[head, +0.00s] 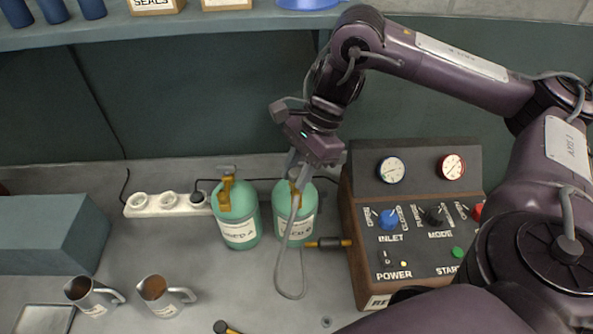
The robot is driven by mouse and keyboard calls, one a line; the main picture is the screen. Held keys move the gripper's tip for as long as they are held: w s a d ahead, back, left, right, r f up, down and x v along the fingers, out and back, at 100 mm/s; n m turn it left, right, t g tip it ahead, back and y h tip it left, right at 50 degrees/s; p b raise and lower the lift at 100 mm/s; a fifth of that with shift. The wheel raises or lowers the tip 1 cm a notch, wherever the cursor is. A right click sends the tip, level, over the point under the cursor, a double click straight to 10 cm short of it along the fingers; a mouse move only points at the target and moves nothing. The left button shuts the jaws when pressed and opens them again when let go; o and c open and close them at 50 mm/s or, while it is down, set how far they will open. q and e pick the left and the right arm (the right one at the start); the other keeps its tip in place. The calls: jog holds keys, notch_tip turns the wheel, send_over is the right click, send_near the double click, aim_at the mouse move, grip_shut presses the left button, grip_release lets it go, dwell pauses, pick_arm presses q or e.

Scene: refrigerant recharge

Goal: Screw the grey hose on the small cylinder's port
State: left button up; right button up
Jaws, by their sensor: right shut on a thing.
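Two green cylinders with white labels stand side by side on the worktop. The right one (306,205) has its top partly hidden by my gripper; the left one (240,215) has a brass valve on top. I cannot tell clearly which is smaller. The grey hose (281,268) hangs from my gripper in front of the right cylinder and loops near the worktop. My right gripper (298,168) points down at the right cylinder's brass port and is shut on the hose's upper end. Whether the hose end touches the port or is threaded is hidden. My left gripper is out of view.
A control box (420,215) with gauges and knobs stands to the right, a black and brass fitting (330,243) on its left side. A power strip (165,203) lies behind left. Two metal jugs (155,290) stand front left. A shelf (200,27) runs overhead.

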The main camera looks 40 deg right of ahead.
jog(key=shift+f+b, duration=0.65)
jog(key=shift+f, duration=0.2)
dwell(0.3)
jog(key=shift+f+m+t+b, duration=0.15)
jog(key=shift+m+t+b, duration=0.15)
jog(key=shift+m+b, duration=0.25)
jog(key=shift+m+t, duration=0.5)
jog(key=shift+m, duration=0.75)
jog(key=shift+m+b, duration=0.3)
jog(key=shift+b, duration=0.15)
jog(key=shift+m+t+h, duration=0.4)
jog(key=shift+m, duration=1.1)
